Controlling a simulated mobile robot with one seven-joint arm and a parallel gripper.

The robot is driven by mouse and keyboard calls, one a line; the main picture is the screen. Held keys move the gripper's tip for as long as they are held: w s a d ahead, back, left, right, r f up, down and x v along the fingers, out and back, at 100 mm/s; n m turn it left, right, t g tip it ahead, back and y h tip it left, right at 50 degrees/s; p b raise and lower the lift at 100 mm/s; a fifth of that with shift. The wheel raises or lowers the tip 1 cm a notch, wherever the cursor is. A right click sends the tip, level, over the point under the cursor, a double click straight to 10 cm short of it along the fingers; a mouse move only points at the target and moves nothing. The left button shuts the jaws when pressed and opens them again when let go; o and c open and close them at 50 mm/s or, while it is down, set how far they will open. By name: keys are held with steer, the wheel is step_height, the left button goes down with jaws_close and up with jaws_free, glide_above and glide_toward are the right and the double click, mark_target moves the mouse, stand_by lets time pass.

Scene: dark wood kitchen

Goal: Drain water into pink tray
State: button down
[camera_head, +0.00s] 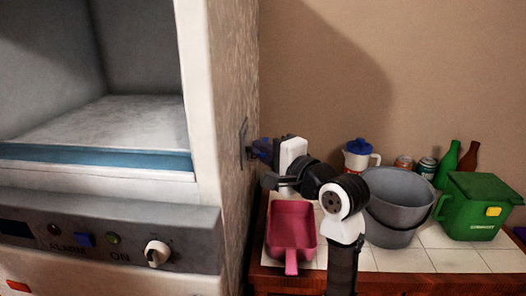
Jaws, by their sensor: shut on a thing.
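The pink tray (291,218) lies on the white tiled table top, close beside the right side wall of the large white machine. Its handle points toward the front edge. No water can be made out in it. My gripper (264,151) is above and behind the tray, beside that side wall. It is shut on a small blue part (262,146), seemingly a valve or handle by the wall plate. The fingertips and exact contact are too small and partly hidden to make out.
My arm rises in front of the table, right of the tray. A green bin (478,208) is at right. A blue-lidded white jug (359,156), cans and bottles stand behind. The machine has a control panel (110,232) at left.

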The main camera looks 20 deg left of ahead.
steer(key=shift+w+d+n+g+y+p, duration=0.1)
steer(key=shift+d+n+g+y+p, duration=0.15)
steer(key=shift+g, duration=0.25)
steer(key=shift+w+d+n+g+y+p, duration=0.15)
steer(key=shift+n+g+p, duration=0.15)
steer(key=shift+g, duration=0.2)
steer(key=shift+d+n+g+y, duration=0.15)
steer(key=shift+n+g+y, duration=0.1)
steer(key=shift+n+g, duration=0.4)
steer(key=shift+d+n+g+y, duration=0.15)
steer(key=shift+n+g+y, duration=0.2)
steer(key=shift+g, duration=0.4)
steer(key=c, duration=1.5)
jaws_free()
steer(key=b+v, duration=0.3)
steer(key=v, duration=1)
steer(key=shift+s+d+r, duration=0.15)
steer(key=shift+d, duration=0.25)
